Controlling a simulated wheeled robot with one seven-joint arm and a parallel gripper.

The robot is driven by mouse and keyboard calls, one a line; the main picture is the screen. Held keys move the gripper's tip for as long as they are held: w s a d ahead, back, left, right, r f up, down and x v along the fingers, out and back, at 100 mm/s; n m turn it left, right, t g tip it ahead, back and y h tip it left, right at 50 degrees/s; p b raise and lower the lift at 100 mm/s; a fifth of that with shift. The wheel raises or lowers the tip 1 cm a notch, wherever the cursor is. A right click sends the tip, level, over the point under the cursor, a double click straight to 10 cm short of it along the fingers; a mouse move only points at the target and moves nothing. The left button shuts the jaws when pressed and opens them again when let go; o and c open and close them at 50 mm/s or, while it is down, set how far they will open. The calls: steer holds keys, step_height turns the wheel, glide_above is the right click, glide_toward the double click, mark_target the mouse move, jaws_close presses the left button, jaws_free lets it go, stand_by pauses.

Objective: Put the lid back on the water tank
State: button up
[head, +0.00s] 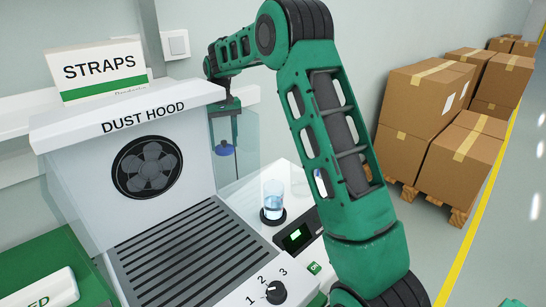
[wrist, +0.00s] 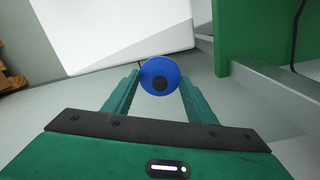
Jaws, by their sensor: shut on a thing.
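My gripper (head: 226,132) is shut on a round blue lid (head: 224,148) with a dark knob. It holds the lid in the air beside the dust hood, seen through or against a clear bluish panel. In the wrist view the lid (wrist: 166,76) sits between the fingertips, with floor far below. A clear round vessel with water (head: 273,202) stands open on a dark round pad on the white worktop. I cannot tell for certain which is the water tank.
A slotted grille (head: 185,250), a dial (head: 276,292) and a small display (head: 296,236) are in front. Cartons (head: 425,95) on pallets stand right.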

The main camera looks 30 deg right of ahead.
steer(key=s+d+r+m, duration=0.2)
steer(key=s+d+m, duration=0.1)
steer(key=s+m, duration=0.75)
steer(key=s+d+r+m, duration=0.25)
steer(key=s+m, duration=0.55)
steer(key=s, duration=0.5)
step_height(320, 180, down, 7)
steer(key=shift+s+r, duration=0.15)
steer(key=shift+s, duration=0.1)
stand_by(1.6)
steer(key=o, duration=1.6)
steer(key=shift+c, duration=0.2)
